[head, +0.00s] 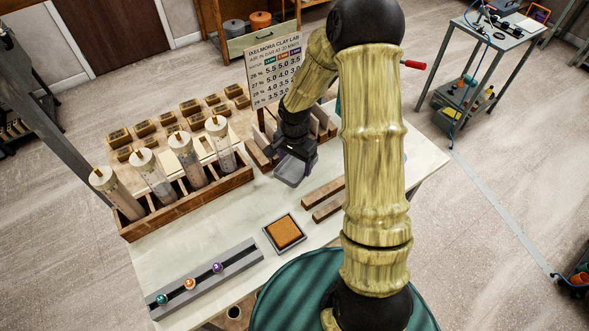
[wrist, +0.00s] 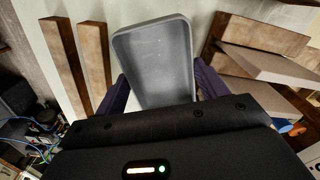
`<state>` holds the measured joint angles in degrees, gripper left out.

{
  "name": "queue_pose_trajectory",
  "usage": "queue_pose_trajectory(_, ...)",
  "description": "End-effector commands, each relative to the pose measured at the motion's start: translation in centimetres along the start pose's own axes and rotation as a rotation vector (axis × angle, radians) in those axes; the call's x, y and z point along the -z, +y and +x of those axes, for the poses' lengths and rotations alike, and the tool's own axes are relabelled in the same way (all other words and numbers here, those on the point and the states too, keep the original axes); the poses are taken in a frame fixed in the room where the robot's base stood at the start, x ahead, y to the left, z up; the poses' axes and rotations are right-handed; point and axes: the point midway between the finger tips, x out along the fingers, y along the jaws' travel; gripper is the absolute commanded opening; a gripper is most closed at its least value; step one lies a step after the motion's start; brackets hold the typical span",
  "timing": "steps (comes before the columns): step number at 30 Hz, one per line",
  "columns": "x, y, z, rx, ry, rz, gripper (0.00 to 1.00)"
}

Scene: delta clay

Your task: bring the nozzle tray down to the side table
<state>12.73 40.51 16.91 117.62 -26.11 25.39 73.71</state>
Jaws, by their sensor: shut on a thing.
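My gripper (head: 296,158) is over the pale workbench, beyond the two wooden strips. It is shut on a grey shallow tray (head: 289,174), which I take to be the nozzle tray. In the wrist view the tray (wrist: 155,62) sits between the two dark purple fingers of my gripper (wrist: 165,84) and looks empty. I cannot tell whether its underside touches the bench. A small grey table (head: 497,35) stands apart at the far right, possibly the side table, with tools on its top.
On the workbench (head: 405,190) are a wooden rack (head: 190,205) of clear tubes, a grey rail (head: 208,283) with three coloured nozzles, a sponge dish (head: 284,232) and two wooden strips (head: 323,193). A chart sign (head: 274,67) stands behind my gripper. Open floor lies between bench and small table.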

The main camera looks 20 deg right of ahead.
Motion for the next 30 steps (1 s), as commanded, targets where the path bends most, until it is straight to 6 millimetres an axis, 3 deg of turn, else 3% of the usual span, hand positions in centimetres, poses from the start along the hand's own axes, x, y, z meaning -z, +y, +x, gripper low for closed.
queue_pose_trajectory(10, -0.1, 0.0, 4.0, -0.002, -0.002, -0.002, 0.46)
queue_pose_trajectory(21, -0.1, 0.0, 4.5, 0.0, -0.001, -0.001, 0.46)
queue_pose_trajectory(22, -0.1, 0.0, 4.5, 0.0, -0.001, -0.001, 0.74)
queue_pose_trajectory(25, -0.1, 0.0, 4.4, 0.0, -0.001, -0.001, 0.93)
queue_pose_trajectory(30, -0.1, 0.0, 4.4, -0.001, -0.001, -0.001, 0.94)
